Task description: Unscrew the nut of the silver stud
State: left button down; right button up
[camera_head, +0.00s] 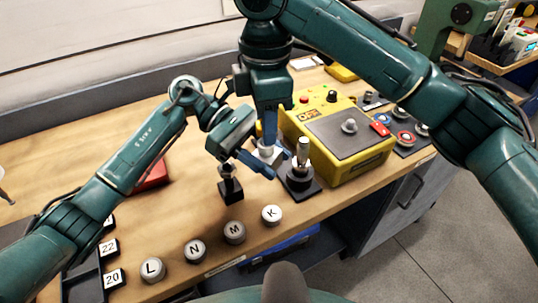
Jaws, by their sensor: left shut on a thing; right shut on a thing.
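The silver stud (266,153) stands on a light block between my two grippers, partly hidden by their fingers. My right gripper (269,138) points down from above and is shut around the stud's upper part, where the nut seems to be. My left gripper (262,168) reaches in from the left. Its fingers are shut across the near side of the stud's light block. The nut itself is too covered to make out.
A dark stud on a black block (231,193) stands just left, and a tall silver post on a black base (300,183) just right. The yellow control box (352,165) is behind right. Round lettered knobs (234,232) line the front edge. A red block (152,175) lies left.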

pick_arm(q)
jog(key=shift+r, duration=0.1)
pick_arm(e)
jog(key=n, duration=0.4)
jog(key=shift+n, duration=0.3)
jog(key=n, duration=0.5)
jog(key=shift+r, duration=0.1)
jog(key=shift+r, duration=0.2)
jog(key=shift+r, duration=0.4)
jog(key=shift+r, duration=0.35)
jog(key=shift+r, duration=0.35)
jog(key=shift+r, duration=0.15)
jog(key=shift+r, duration=2)
